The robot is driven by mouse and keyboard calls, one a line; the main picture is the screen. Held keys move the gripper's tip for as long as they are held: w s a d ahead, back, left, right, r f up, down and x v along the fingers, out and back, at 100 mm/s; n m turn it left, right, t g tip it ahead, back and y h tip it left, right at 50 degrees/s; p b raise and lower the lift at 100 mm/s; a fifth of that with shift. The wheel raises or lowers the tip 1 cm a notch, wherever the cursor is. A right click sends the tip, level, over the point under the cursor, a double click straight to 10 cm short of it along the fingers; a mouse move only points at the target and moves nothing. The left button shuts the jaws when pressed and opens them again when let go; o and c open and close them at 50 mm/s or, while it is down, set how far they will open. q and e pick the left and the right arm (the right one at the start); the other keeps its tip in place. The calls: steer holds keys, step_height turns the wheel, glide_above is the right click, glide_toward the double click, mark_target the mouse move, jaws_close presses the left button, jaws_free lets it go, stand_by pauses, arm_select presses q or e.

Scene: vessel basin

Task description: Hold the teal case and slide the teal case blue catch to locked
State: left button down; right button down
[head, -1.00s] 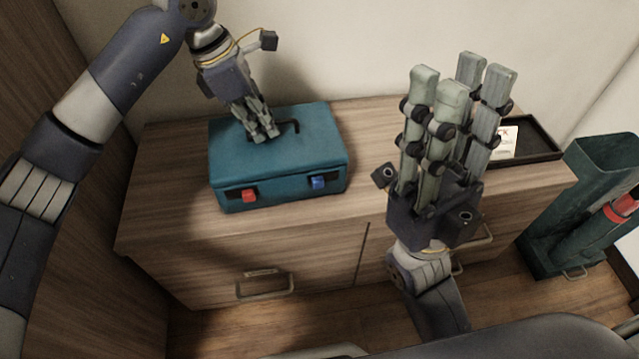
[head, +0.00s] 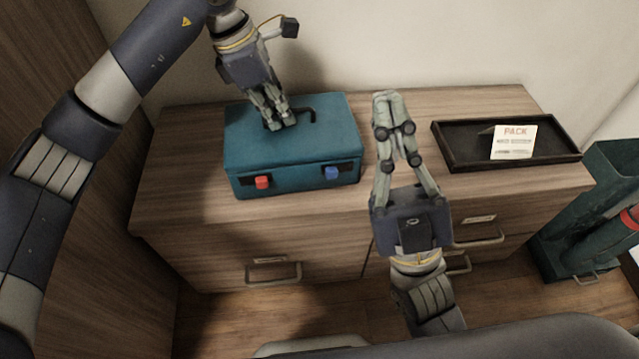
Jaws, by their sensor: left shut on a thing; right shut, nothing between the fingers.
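The teal case (head: 290,145) stands on the wooden dresser with its front facing me. A red catch (head: 262,182) sits toward the right end of another dark slot, on the left part. My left gripper (head: 280,124) is shut on the case's dark handle (head: 304,112) on the lid; its fingers hide part of the handle. My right gripper (head: 385,97) is shut and empty, pointing up, to the right of the case and apart from it.
A black tray (head: 455,155) with a white card marked PACK (head: 515,141) lies at the right of the dresser top (head: 190,200). A dark green bin (head: 575,235) stands on the floor at the right. A strip of dresser top before the case is clear.

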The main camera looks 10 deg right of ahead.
mark_target(331, 173)
arm_select(q)
steer(key=shift+a+f, duration=0.15)
steer(key=shift+f, duration=0.15)
arm_select(e)
steer(key=a+f+n+g+h, duration=0.1)
steer(key=a+f+n+g, duration=0.1)
steer(key=f, duration=0.6)
steer(key=a+f+n+g+h, duration=0.1)
steer(key=a+f+n+g, duration=0.1)
steer(key=f+n+g, duration=0.3)
steer(key=a+f+n+g+h, duration=0.2)
steer(key=f+n, duration=0.3)
steer(key=f, duration=0.6)
steer(key=shift+s+a+g, duration=0.15)
steer(key=shift+a+g, duration=0.2)
steer(key=shift+g, duration=0.45)
steer(key=x, duration=1)
steer(key=d, duration=0.3)
steer(key=shift+d, duration=0.5)
